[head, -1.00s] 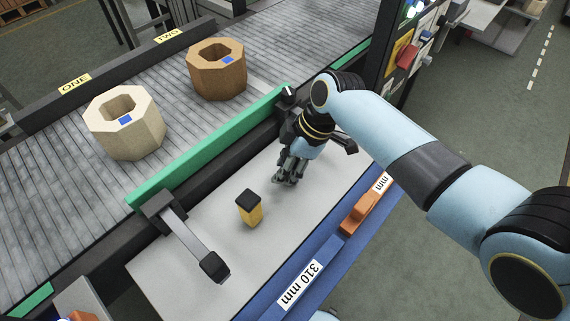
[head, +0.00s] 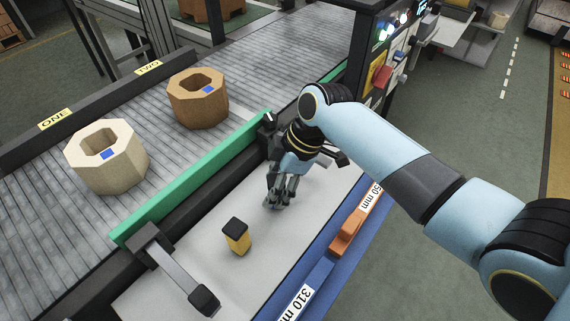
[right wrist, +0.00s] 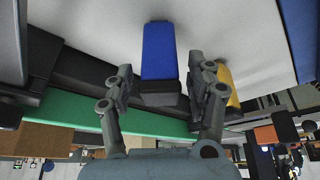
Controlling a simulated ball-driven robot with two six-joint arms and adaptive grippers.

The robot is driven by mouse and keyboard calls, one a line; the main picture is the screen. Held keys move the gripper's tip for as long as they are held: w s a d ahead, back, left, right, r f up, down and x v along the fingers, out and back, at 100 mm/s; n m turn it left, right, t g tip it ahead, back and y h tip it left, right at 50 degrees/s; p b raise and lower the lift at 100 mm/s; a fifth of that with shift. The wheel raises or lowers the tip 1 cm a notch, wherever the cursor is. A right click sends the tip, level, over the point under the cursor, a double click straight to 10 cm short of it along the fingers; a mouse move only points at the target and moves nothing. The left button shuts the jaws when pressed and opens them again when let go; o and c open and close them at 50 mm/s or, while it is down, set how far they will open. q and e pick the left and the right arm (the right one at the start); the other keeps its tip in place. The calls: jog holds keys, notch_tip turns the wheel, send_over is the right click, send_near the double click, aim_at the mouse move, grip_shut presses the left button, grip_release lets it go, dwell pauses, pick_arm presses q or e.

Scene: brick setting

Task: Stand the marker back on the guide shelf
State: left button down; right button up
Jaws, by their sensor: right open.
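A blue marker with a black cap (right wrist: 159,55) stands upright on the pale guide shelf (head: 190,255), shown upside down in the right wrist view. My right gripper (head: 272,207) is open, low over the shelf. In the right wrist view its fingers (right wrist: 165,95) are on either side of the blue marker, with a gap visible on the left; contact on the right is unclear. The gripper mostly hides this marker in the head view. A yellow marker with a black cap (head: 237,240) stands upright on the shelf nearby, and also shows in the right wrist view (right wrist: 226,85). My left gripper is out of view.
A green rail (head: 190,185) separates the shelf from the roller conveyor, which carries a cream octagonal block (head: 125,170) and a brown one (head: 198,108). A clamp lever (head: 180,275) crosses the near shelf. An orange slider (head: 347,232) sits along the blue front edge.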

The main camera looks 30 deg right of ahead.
jog(key=v, duration=0.9)
jog(key=shift+r, duration=0.2)
jog(key=shift+s, duration=0.1)
